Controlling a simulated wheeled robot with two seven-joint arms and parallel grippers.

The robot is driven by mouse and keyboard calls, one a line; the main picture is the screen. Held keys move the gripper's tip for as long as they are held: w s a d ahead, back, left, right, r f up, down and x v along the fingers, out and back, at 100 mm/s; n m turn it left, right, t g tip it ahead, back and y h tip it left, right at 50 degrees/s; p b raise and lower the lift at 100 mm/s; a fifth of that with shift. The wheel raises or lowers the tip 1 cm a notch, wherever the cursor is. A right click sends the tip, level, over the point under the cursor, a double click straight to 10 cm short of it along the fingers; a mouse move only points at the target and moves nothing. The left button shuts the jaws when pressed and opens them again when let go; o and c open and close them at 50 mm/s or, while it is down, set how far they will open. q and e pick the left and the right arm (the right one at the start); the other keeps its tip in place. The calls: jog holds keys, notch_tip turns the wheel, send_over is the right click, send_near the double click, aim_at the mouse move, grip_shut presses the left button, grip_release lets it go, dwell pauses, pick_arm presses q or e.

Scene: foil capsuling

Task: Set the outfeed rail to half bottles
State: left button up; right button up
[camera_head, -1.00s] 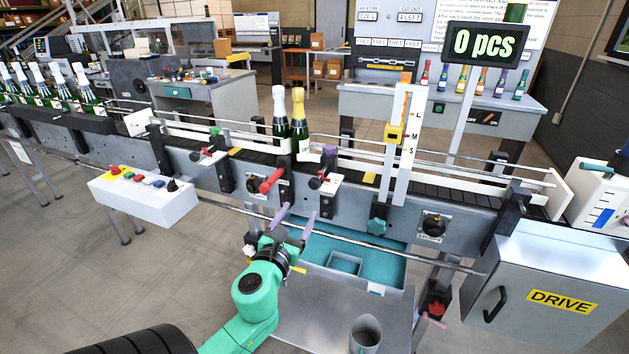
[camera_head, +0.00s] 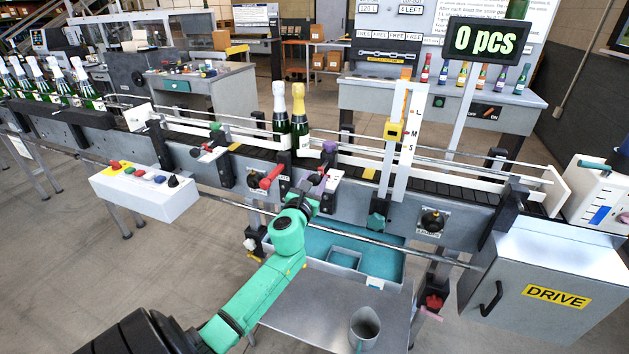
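The outfeed rail (camera_head: 480,164) is a pale rail along the conveyor's right part. A teal knob (camera_head: 377,221) is on the conveyor front below the scale. My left gripper (camera_head: 319,182) is at the clamp bracket (camera_head: 332,178) left of the scale. Contact cannot be told. My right gripper is out of view.
Two bottles (camera_head: 300,125) stand on the conveyor just behind the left gripper. A red handle (camera_head: 271,177) juts out to its left. A teal tray (camera_head: 345,260), a metal cup (camera_head: 364,329) and the DRIVE cabinet (camera_head: 545,290) are below and right.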

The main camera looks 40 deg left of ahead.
pick_arm(q)
grip_shut()
dwell(1.2)
